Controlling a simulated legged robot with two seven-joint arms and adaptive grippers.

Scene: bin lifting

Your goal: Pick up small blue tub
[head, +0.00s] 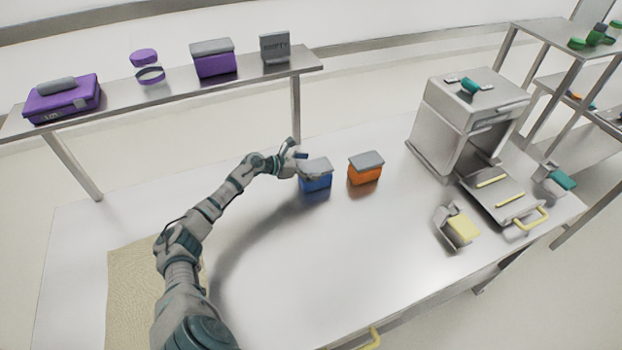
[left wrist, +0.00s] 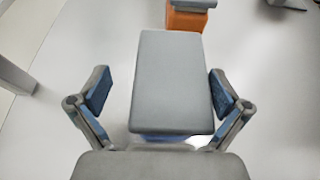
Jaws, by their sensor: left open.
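The small blue tub (head: 316,183) has a grey lid and stands upright on the metal table. My left gripper (head: 299,162) is at the tub's left side in the head view, with its fingers by the lid. In the left wrist view the tub's grey lid (left wrist: 172,85) lies between the two fingers of my left gripper (left wrist: 158,95). The fingers are open, one on each side, with a visible gap to the lid. Only a strip of the tub's blue body shows under the lid there. My right gripper is not in view.
An orange tub (head: 364,174) with a grey lid stands just right of the blue one. A metal machine (head: 465,115) with a tray stands farther right. A raised shelf (head: 185,92) with purple containers runs along the back. The table's front middle is clear.

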